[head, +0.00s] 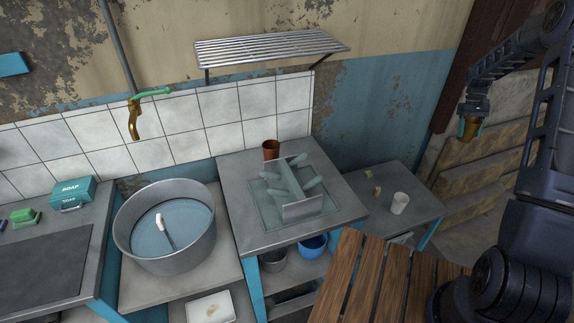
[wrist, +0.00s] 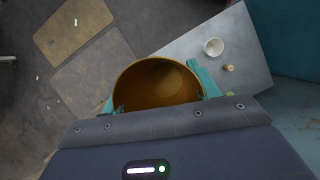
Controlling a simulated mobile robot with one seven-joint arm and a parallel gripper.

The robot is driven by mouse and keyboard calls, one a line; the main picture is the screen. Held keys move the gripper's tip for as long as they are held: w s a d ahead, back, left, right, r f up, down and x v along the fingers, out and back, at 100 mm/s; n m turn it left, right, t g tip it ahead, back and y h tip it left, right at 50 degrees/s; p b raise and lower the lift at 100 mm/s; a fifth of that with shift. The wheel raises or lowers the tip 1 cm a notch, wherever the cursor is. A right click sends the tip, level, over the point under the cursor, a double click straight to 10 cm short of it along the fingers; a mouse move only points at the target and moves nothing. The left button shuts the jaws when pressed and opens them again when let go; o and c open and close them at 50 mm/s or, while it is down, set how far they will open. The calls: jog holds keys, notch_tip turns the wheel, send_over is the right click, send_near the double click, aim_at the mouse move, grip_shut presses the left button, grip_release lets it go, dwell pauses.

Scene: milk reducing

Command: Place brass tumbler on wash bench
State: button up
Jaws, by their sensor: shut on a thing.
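My gripper (head: 467,124) is in the upper right of the head view, with teal fingers shut on the brass tumbler (head: 471,134). In the wrist view the tumbler's round open mouth (wrist: 157,84) sits between the teal fingers, and it looks empty. It is held in the air, right of the benches. A grey-topped bench (head: 238,221) with blue legs stands in the middle, and a bench (head: 133,289) with a big metal basin (head: 127,235) is to its left. I cannot tell which one is called the wash bench.
The middle bench holds a copper-coloured cup (head: 271,149) and a metal rack (head: 302,211). A low side table (head: 423,217) carries a white cup (head: 400,203) and small pieces. A slatted wooden surface (head: 343,282) is in front. A wall shelf (head: 270,47) and tap (head: 134,120) are above.

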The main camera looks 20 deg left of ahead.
jog(key=a, duration=0.1)
jog(key=s+a, duration=0.1)
jog(key=shift+a+r, duration=0.35)
jog(key=shift+r, duration=0.05)
jog(key=s+a+f+n+t, duration=0.25)
jog(key=a+n, duration=0.55)
jog(key=a, duration=0.4)
jog(key=s+a+f+n+t, duration=0.15)
jog(key=s+a+n, duration=0.25)
jog(key=a+n, duration=0.55)
jog(key=s+a+f+n+t, duration=0.1)
jog(key=s+a+n+t, duration=0.3)
jog(key=a, duration=1)
jog(key=s+a+r+n+g+y, duration=0.1)
jog(key=s+a+r+n+y, duration=0.2)
jog(key=s+a+n, duration=1.15)
jog(key=s+a+r+n+g+y, duration=0.25)
jog(key=s+a+n, duration=0.65)
jog(key=s+a, duration=0.95)
jog(key=shift+a+f+t, duration=0.65)
jog(key=shift+a+f, duration=1.5)
jog(key=shift+a, duration=2.9)
jog(key=shift+m+y, duration=0.35)
jog(key=shift+m, duration=0.05)
jog(key=shift+w+f, duration=0.25)
jog(key=shift+f, duration=1.75)
jog(key=shift+w+f, duration=0.2)
jog(key=shift+f, duration=1.75)
